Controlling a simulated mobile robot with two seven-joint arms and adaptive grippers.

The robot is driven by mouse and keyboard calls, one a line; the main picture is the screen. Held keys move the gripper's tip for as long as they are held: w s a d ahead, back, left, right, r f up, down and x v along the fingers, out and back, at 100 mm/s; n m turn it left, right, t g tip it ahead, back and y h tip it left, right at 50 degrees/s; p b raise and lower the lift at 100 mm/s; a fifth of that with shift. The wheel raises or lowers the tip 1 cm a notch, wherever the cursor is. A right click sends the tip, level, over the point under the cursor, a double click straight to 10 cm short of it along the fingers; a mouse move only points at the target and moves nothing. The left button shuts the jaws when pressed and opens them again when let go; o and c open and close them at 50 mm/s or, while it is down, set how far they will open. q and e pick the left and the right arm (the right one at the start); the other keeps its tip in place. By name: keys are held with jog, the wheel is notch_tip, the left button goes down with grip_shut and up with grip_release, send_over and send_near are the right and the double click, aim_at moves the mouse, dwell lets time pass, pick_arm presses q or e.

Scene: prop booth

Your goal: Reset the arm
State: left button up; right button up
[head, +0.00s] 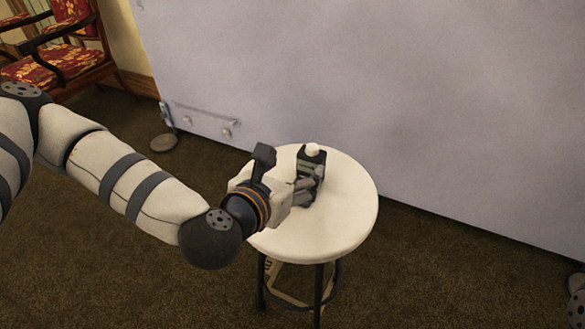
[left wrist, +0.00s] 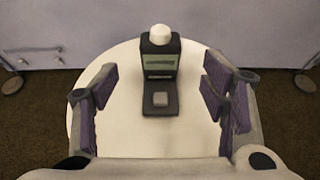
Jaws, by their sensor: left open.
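My left arm reaches in from the left in the head view. Its gripper (head: 306,187) is low over the round white stool (head: 345,218). In the left wrist view the two fingers of this gripper (left wrist: 160,92) stand wide apart with nothing between their pads. A small dark device (head: 318,160) with a white round top stands on the stool just beyond the gripper. It also shows in the left wrist view (left wrist: 160,65), upright, with a greenish panel and a pale button on its base. The gripper partly hides the device in the head view. My right gripper is not in view.
A large pale grey panel (head: 380,80) stands behind the stool, with a round foot (head: 164,142) at its left. A red patterned armchair (head: 65,50) is at the back left. Brown carpet (head: 450,270) right of the stool is clear.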

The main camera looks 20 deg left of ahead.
pick_arm(q)
jog(key=s+d+f+m, duration=0.1)
jog(key=m, duration=0.1)
jog(key=s+d+f+m+g+h+p, duration=0.1)
jog(key=s+d, duration=0.1)
jog(key=s+d+f+m+g+h, duration=0.1)
jog(key=s+d+f+m, duration=0.1)
jog(key=shift+m+p, duration=0.3)
jog(key=shift+p, duration=0.05)
jog(key=s+d+f+m+g+h+p, duration=0.15)
jog(key=s+f+m+g, duration=0.25)
jog(key=s+m, duration=0.55)
jog(key=s+d+f+m+g+h+p, duration=0.1)
jog(key=s+d+f+m+g+p, duration=0.15)
jog(key=s+f+m+g, duration=0.65)
jog(key=s+a+r+m+g+y+p, duration=0.1)
jog(key=s+a+r+m+y+p, duration=0.2)
jog(key=s+a+m, duration=0.8)
jog(key=s+a+r+y, duration=0.2)
jog(key=s+a, duration=0.1)
jog(key=s, duration=0.3)
jog(key=shift+s+a, duration=0.15)
jog(key=shift+s, duration=0.2)
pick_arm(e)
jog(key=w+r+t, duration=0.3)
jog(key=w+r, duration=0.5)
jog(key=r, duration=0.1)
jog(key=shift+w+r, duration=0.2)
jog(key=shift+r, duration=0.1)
